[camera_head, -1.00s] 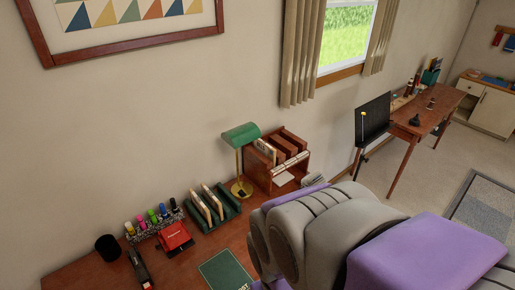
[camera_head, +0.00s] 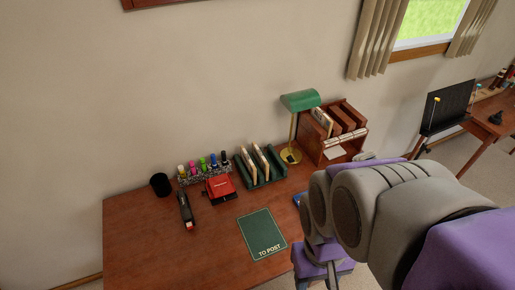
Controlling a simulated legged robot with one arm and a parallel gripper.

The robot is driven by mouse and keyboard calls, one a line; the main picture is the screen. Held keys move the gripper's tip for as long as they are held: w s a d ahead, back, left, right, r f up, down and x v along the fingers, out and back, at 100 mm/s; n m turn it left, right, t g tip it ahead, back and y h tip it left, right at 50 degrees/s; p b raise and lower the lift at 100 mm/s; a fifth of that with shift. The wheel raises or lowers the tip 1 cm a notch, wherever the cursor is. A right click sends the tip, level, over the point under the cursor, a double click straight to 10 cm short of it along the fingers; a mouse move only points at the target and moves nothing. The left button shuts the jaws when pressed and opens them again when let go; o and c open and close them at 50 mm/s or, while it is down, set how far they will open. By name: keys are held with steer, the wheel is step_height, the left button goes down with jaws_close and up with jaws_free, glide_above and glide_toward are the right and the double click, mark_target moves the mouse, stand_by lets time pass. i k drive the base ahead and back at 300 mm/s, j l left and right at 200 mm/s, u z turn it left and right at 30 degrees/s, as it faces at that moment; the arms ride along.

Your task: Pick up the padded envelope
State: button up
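I cannot make out a padded envelope for certain. Cream envelopes or cards (camera_head: 262,162) stand upright in a green rack (camera_head: 277,176) on the desk, and more papers sit in a wooden sorter (camera_head: 360,141). My grey and purple arm fills the lower right and hides the desk's right part. The end of my arm (camera_head: 326,264), perhaps my gripper, shows small over the desk's front right at the bottom edge. Its fingers cannot be made out, and I see nothing held in it.
The wooden desk (camera_head: 150,235) carries a green "TO POST" mat (camera_head: 262,228), bare on top. A stapler (camera_head: 186,211), red hole punch (camera_head: 219,189), marker holder (camera_head: 205,176), black cup (camera_head: 160,184) and green lamp (camera_head: 300,100) stand toward the back. The desk's front left is clear.

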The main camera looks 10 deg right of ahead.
mark_target(264, 165)
steer(key=i+l+u, duration=0.1)
steer(key=u, duration=0.4)
steer(key=i+l+u, duration=0.15)
steer(key=u, duration=0.35)
steer(key=i+l+u, duration=0.1)
steer(key=u, duration=0.35)
